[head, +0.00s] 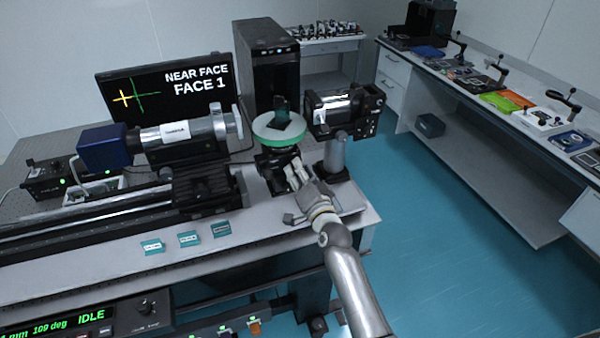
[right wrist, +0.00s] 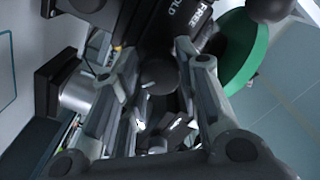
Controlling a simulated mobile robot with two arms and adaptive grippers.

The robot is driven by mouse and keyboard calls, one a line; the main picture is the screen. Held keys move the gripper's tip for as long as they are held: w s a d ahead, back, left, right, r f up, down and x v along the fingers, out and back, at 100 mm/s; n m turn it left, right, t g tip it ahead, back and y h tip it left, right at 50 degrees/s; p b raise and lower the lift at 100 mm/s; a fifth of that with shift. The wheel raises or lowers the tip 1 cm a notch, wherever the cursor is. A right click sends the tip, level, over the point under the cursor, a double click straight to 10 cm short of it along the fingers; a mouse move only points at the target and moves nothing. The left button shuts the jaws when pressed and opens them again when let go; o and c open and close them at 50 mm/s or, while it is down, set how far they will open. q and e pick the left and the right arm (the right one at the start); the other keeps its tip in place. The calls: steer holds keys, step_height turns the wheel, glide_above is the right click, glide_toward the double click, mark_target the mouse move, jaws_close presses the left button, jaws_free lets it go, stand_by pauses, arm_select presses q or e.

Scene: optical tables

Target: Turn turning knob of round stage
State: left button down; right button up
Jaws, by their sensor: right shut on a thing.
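The round stage (head: 279,130) has a white top with a green rim and stands on a black base on the optical table. A dark upright piece (head: 282,110) stands on it. My right gripper (head: 295,175) reaches in from the front, low at the stage's base. In the right wrist view its fingers are on either side of a dark round knob (right wrist: 160,75) and are shut on it. The green rim (right wrist: 246,55) shows at the right there. In the head view the knob is hidden by the fingers. My left gripper is not in view.
A camera-like unit (head: 345,110) on a post stands close right of the stage. A lens barrel (head: 185,138) is on its left. A monitor (head: 170,90) reads "NEAR FACE FACE 1". Small labelled blocks (head: 189,238) lie on the front ledge. The floor on the right is clear.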

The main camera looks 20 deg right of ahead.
steer(key=shift+a+f+m, duration=0.1)
steer(key=shift+f+m, duration=0.05)
steer(key=shift+m, duration=0.8)
steer(key=shift+f+m, duration=0.1)
steer(key=shift+m, duration=0.85)
steer(key=o, duration=0.8)
steer(key=shift+o, duration=1.2)
steer(key=shift+r, duration=0.15)
steer(key=s, duration=1.2)
steer(key=shift+d, duration=0.2)
